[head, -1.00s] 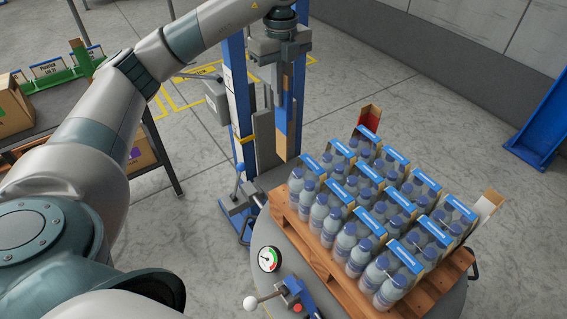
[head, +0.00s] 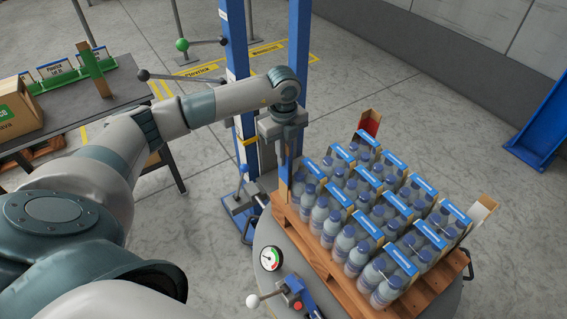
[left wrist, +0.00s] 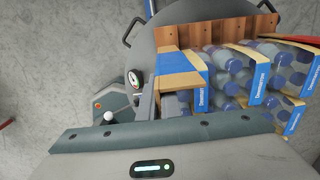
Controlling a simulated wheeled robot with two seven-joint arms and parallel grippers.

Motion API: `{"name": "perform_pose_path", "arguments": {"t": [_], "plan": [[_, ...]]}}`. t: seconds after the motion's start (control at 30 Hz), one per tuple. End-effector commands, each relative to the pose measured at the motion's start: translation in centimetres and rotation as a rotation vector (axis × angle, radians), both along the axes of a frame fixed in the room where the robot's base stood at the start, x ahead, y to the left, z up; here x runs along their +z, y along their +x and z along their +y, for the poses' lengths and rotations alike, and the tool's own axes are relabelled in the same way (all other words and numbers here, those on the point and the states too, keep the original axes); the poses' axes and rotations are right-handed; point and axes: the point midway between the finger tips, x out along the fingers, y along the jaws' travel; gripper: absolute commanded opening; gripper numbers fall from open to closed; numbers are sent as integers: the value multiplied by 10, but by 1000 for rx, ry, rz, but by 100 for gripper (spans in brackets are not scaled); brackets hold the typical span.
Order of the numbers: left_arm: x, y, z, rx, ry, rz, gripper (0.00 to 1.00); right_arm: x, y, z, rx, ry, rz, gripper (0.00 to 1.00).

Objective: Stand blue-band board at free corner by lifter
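My left gripper (head: 282,150) is over the pallet's left corner, beside the blue lifter mast (head: 299,50). It appears shut on the top of the blue-band board (head: 284,175), an upright cardboard corner piece. The board stands close to the bottle packs at that corner; whether its foot touches the pallet is hidden. In the left wrist view the board's tan and blue faces (left wrist: 180,80) show next to the packs. The wooden pallet (head: 330,268) carries several blue-labelled bottle packs (head: 345,225). My right gripper is not in view.
A red-band board (head: 369,122) stands at the far corner and a white-band board (head: 483,212) at the right corner. A round platform (head: 270,235) with a gauge (head: 270,258) and lever (head: 253,300) lies under the pallet. A green-band board (head: 94,70) is on the left table.

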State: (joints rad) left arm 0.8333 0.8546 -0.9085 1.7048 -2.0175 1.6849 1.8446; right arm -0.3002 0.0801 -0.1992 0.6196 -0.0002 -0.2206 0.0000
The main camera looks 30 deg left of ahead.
Motion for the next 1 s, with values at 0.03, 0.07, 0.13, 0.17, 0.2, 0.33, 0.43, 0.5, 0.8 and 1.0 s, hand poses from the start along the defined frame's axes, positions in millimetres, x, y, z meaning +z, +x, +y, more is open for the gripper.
{"name": "perform_pose_path", "arguments": {"t": [0.03, 0.07, 0.13, 0.17, 0.2, 0.33, 0.43, 0.5, 0.8, 1.0], "plan": [[-3, 0, 0, 1, -1, 1, 0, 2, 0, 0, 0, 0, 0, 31], [-4, 0, 0, 1, 0, 0, 0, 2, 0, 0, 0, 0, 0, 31], [-6, 1, 0, 0, -1, -2, 0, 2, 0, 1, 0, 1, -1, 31], [-6, 1, 0, 0, -1, -2, 0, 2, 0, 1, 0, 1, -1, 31], [-6, 1, 0, 0, -1, -2, 0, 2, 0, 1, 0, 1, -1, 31], [-6, 1, 0, 0, -1, -2, 0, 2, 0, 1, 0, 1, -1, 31], [-7, 1, 0, 0, 0, -1, 0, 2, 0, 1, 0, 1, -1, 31], [-10, 0, -1, 0, -1, 0, 0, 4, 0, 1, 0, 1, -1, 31], [-44, 0, 0, 0, -1, 1, 0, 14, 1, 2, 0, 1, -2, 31], [-48, 0, 0, 0, -1, -2, 0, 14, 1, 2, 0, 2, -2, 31]]}}
